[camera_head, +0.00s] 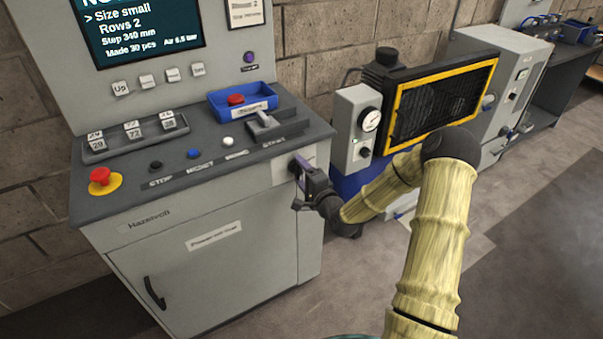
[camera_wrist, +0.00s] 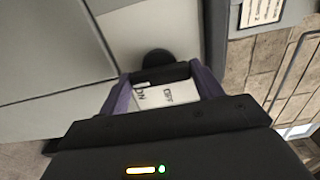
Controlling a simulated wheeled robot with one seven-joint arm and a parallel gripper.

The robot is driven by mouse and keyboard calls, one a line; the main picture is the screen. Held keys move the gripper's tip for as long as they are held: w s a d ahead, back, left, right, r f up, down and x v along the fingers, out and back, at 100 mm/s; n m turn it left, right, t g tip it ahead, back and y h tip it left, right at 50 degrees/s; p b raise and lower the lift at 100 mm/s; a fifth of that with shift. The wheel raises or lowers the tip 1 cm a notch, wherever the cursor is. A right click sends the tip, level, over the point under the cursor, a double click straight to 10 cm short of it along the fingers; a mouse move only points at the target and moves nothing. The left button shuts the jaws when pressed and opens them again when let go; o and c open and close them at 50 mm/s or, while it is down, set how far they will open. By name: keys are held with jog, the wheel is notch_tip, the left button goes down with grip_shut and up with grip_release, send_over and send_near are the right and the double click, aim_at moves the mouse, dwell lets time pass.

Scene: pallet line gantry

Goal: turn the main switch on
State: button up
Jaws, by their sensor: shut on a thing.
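The main switch (camera_wrist: 158,58) is a dark round knob with a dark handle on the pale front of the grey console. In the wrist view a white plate (camera_wrist: 166,95) lettered ON and OFF shows between my fingers. ON is at its left and OFF at its right. My gripper (camera_wrist: 162,76) has purple fingers, one on each side of the dark handle, and is shut on it. In the head view my gripper (camera_head: 303,181) is at the console's right front, just below the desk edge, and mostly hides the switch. I cannot tell which mark the handle points to.
A yellow-framed cooler unit (camera_head: 440,100) with a gauge stands right of the console. Open floor lies in front.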

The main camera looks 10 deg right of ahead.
jog(key=o, duration=1)
jog(key=p+v, duration=0.4)
jog(key=v, duration=1.3)
jog(key=shift+s, duration=0.2)
